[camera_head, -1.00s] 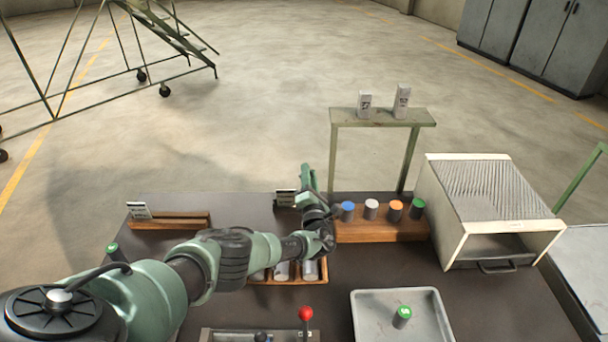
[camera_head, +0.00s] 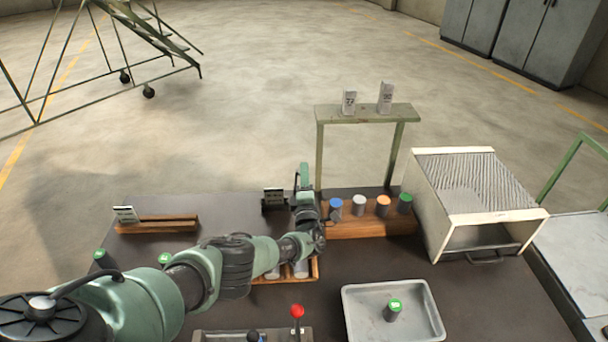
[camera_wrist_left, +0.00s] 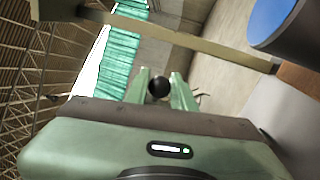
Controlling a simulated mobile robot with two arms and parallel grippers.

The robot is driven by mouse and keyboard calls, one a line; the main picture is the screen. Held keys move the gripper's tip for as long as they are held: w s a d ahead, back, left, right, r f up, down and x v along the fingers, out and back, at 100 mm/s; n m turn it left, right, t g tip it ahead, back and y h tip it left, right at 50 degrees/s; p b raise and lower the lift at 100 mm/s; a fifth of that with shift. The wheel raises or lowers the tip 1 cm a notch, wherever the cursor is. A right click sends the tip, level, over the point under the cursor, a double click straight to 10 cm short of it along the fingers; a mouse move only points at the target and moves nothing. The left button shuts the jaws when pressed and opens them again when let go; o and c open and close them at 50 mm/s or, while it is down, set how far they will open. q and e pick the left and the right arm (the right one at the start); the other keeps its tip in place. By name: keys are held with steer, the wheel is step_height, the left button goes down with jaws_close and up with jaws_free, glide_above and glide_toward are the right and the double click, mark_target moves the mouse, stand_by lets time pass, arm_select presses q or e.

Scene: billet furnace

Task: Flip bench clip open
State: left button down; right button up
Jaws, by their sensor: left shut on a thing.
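The bench clip (camera_head: 274,199) is a small black stand with a white-and-dark card at the back of the dark bench, just left of my left gripper. My left gripper (camera_head: 303,178) points away over the bench's back edge, beside the clip. In the left wrist view its two green fingers (camera_wrist_left: 160,88) are closed on a round black knob (camera_wrist_left: 158,87). I cannot tell from the view how the knob joins the clip, or how far the clip is open. My right gripper is not in view.
A wooden rack (camera_head: 370,227) with several coloured-top cylinders stands right of the gripper. A green shelf frame (camera_head: 368,114) rises behind it. A grey tray (camera_head: 360,325) with a green-topped cylinder, a red-knobbed lever (camera_head: 297,311) and a white furnace (camera_head: 480,200) stand nearer or to the right.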

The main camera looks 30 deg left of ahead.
arm_select(q)
steer(key=c, duration=1.2)
jaws_free()
steer(key=shift+s+d+f+p, duration=0.1)
steer(key=shift+s+d+p, duration=0.2)
steer(key=shift+s+p, duration=0.1)
steer(key=p+v, duration=0.1)
steer(key=v, duration=0.5)
steer(key=shift+s+d+f, duration=0.15)
steer(key=shift+s, duration=0.15)
